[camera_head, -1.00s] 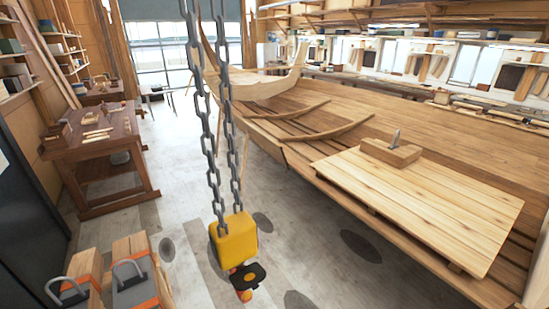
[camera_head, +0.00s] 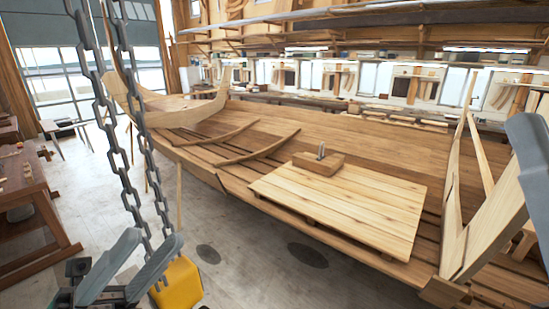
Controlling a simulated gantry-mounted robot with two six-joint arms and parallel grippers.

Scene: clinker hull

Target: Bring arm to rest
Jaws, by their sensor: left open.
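My left gripper (camera_head: 152,240) is at the bottom left of the head view.
Two hanging chains (camera_head: 106,110) run down the left side to the yellow block. The wooden hull (camera_head: 350,125) fills the middle and right, with a pale plank platform (camera_head: 350,208) and a wooden block plane (camera_head: 318,163) on it. A brown workbench (camera_head: 28,205) stands left. Grey floor lies between.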

